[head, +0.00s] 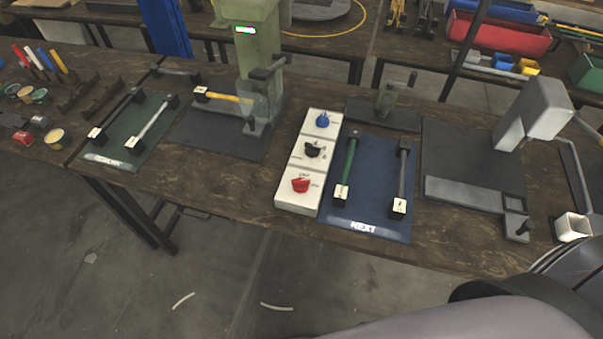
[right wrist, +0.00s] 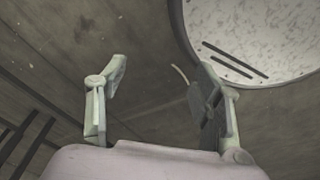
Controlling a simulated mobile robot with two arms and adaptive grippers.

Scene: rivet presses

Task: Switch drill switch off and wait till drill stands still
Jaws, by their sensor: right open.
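A white switch box (head: 297,187) stands on the bench near the middle in the head view. It carries a blue knob (head: 322,120) at the back, a black knob (head: 312,149) in the middle and a red knob (head: 301,185) at the front. Their labels are too small to read. A green drill press (head: 254,55) with a lit green display stands behind and left of the box. I cannot tell whether its drill turns. My right gripper (right wrist: 161,68) is open and empty in the right wrist view, over the floor. My left gripper is not in view.
A blue mat (head: 371,222) marked NEXT lies right of the box with two hammer-like tools. A green mat (head: 112,162) with tools lies left. A grey press (head: 535,110) stands right, beside a small white container (head: 573,227). The floor in front is mostly clear.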

